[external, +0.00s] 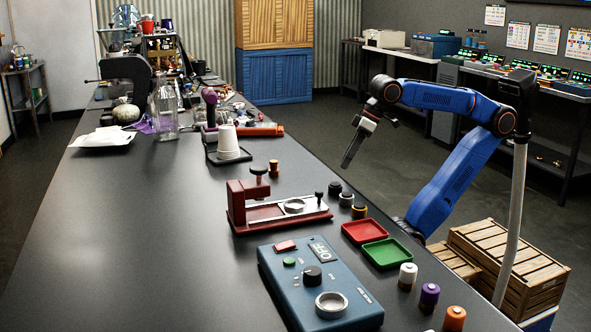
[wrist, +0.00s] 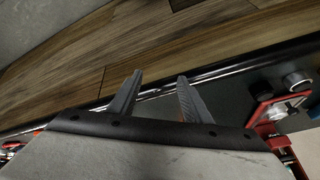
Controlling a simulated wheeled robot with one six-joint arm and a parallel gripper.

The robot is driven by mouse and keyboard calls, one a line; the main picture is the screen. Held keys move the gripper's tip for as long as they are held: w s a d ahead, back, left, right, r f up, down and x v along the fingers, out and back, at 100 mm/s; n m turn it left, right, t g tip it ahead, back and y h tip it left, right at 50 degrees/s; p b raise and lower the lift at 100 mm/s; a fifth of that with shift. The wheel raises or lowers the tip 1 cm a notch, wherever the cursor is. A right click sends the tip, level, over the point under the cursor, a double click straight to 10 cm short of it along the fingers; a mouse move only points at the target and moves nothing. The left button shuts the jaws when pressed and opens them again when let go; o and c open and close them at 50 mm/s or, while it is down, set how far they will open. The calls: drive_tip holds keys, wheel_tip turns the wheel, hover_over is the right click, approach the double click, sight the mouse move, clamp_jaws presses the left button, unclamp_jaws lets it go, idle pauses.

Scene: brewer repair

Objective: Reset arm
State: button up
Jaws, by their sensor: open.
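My gripper (external: 352,148) hangs at the end of my blue arm, off the right side of the long black table (external: 120,230) in the external view. It points down and is clear of everything on the table. In the wrist view my gripper (wrist: 150,88) shows two dark fingers spread apart with nothing between them. Wooden floor or crate boards and the table edge lie beyond the fingers there.
The blue brewer box (external: 290,275) reads "OFF". A red press fixture (external: 240,205), a red tray (external: 363,231), a green tray (external: 388,253) and several capped small cylinders stand nearby. White cups (external: 228,142) and clutter fill the far end. Wooden crates (external: 520,262) stand beside my arm.

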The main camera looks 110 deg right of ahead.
drive_tip(key=a+f+n, duration=0.1)
drive_tip(key=f+n, duration=0.2)
drive_tip(key=f, duration=0.6)
drive_tip(key=s+a+f+n+y, duration=0.1)
drive_tip(key=a+f+n, duration=0.1)
drive_tip(key=f, duration=0.7)
drive_tip(key=shift+a+f+n+g, duration=0.25)
drive_tip(key=shift+f+n+g, duration=0.05)
drive_tip(key=shift+n, duration=0.3)
